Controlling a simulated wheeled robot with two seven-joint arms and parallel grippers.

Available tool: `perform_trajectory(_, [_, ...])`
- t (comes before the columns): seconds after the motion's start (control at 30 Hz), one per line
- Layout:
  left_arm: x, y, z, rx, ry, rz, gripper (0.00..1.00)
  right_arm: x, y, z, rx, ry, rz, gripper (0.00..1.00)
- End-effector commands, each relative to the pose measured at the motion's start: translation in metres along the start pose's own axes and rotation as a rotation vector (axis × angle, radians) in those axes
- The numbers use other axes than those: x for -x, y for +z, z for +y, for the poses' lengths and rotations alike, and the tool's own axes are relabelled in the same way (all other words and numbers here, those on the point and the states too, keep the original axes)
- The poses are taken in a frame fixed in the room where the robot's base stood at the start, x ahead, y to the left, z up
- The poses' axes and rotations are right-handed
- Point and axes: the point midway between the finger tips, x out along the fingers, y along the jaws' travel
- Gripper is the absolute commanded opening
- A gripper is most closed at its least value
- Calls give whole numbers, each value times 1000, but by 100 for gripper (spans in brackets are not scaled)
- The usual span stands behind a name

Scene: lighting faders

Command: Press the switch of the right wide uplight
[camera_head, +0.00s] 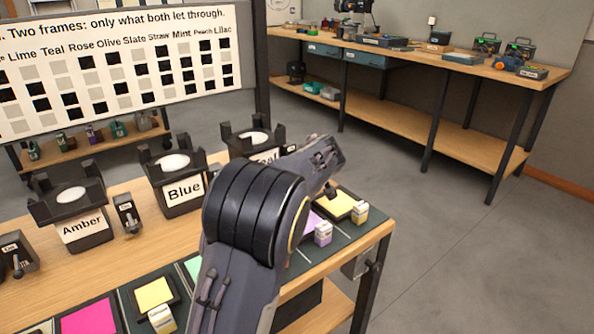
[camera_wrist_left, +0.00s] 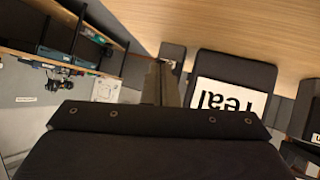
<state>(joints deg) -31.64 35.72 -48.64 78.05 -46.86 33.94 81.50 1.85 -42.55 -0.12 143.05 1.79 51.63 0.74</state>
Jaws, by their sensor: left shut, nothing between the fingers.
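The rightmost uplight, a black box labelled Teal with a pale round lens (camera_head: 254,138), stands at the table's right end, partly covered by my left arm in the head view. Its label also shows, upside down, in the left wrist view (camera_wrist_left: 230,98). A small dark box (camera_wrist_left: 172,51) beside it may be its switch; I cannot see its lever. My left gripper (camera_wrist_left: 162,78) is shut and empty, its fingers pointing at that small box. I cannot tell if they touch. In the head view its fingers are hidden. My right gripper is not in view.
Uplights labelled Blue (camera_head: 179,186) and Amber (camera_head: 72,205) stand to the left. Small lever switch boxes stand beside Amber (camera_head: 127,213) and at the left edge (camera_head: 18,254). Coloured gels and small labelled blocks (camera_head: 323,234) line the front. A sign board (camera_head: 120,70) stands behind.

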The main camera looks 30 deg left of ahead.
Motion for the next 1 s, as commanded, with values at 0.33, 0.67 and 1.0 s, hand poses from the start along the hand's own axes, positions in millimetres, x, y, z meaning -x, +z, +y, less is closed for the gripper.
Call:
perform_trajectory(0.33, [0,-1,0,-7,-1,20,0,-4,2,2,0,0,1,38])
perform_trajectory(0.67, [8,-12,3,-7,-1,19,0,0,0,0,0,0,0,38])
perform_trajectory(1.0, [8,-12,3,-8,-1,18,0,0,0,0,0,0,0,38])
